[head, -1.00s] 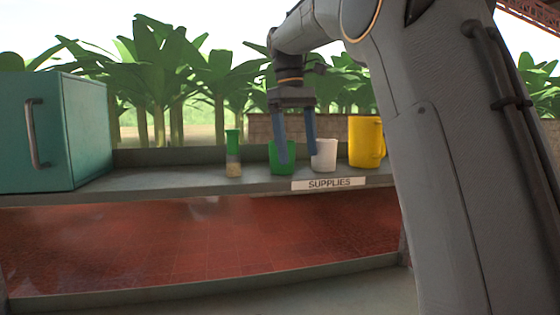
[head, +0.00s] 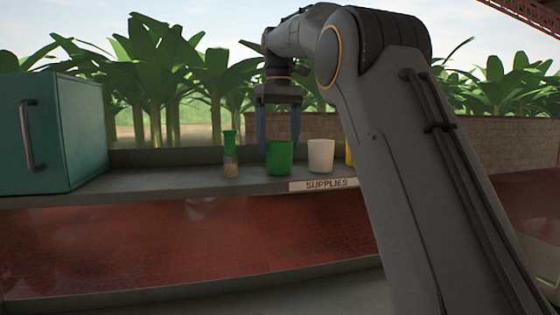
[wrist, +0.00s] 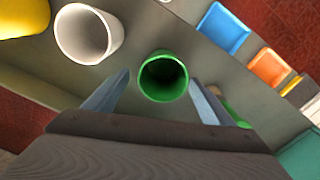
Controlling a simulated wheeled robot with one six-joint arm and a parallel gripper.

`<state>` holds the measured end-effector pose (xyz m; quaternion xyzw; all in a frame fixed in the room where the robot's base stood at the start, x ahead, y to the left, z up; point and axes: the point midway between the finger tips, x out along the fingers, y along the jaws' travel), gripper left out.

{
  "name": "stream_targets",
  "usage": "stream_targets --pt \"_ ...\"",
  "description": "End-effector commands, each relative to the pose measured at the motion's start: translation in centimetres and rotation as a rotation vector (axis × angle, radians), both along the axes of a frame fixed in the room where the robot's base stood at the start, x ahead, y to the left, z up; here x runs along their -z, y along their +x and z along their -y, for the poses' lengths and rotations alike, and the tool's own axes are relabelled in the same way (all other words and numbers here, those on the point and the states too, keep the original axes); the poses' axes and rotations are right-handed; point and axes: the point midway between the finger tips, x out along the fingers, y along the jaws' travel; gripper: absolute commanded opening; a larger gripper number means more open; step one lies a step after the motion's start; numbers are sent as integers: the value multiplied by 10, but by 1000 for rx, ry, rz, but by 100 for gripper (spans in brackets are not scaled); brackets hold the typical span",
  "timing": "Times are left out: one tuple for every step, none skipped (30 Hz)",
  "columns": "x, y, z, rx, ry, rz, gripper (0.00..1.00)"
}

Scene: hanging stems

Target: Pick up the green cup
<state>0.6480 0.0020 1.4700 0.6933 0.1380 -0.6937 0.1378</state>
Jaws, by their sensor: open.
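The green cup (head: 279,160) stands upright on the grey shelf, between a green-topped bottle (head: 231,155) and a white cup (head: 320,156). My gripper (head: 279,140) points down at the green cup, open, with one blue-grey finger near each side of its rim. In the wrist view, the green cup (wrist: 163,80) shows its open, empty-looking mouth between the two finger tips, with a gap on each side. I cannot tell how far down beside the cup the fingertips reach. The white cup (wrist: 88,34) lies outside the left finger.
A yellow mug (head: 349,152) is mostly hidden behind my arm; it shows in the wrist view's corner (wrist: 20,18). A teal cabinet (head: 85,135) stands at the left. A "SUPPLIES" label (head: 325,184) is on the shelf edge. Blue (wrist: 223,30) and orange (wrist: 268,68) trays appear in the wrist view.

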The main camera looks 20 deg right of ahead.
Motion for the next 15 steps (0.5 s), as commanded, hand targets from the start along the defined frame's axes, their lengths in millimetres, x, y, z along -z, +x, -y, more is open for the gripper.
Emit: stream_targets --pt "2 -1 0 0 0 -1 77" --pt "4 -2 0 0 0 -2 77" --pt "7 -4 0 0 0 -1 77" --pt "10 -5 0 0 0 -1 77" --pt "13 -6 -1 0 0 -2 77" --pt "17 -7 -1 0 0 -2 77" --pt "20 -8 -1 0 0 -3 77" --pt "23 -9 -1 0 -1 -2 77" --pt "27 -10 -1 0 -1 -2 77" --pt "32 -10 -1 0 0 -2 77" --pt "35 -9 -1 0 0 -2 77" --pt "40 -9 -1 0 0 -1 77" --pt "42 -9 -1 0 0 -1 77" --pt "44 -9 -1 0 0 -1 77" --pt "46 -9 -1 0 0 0 77"
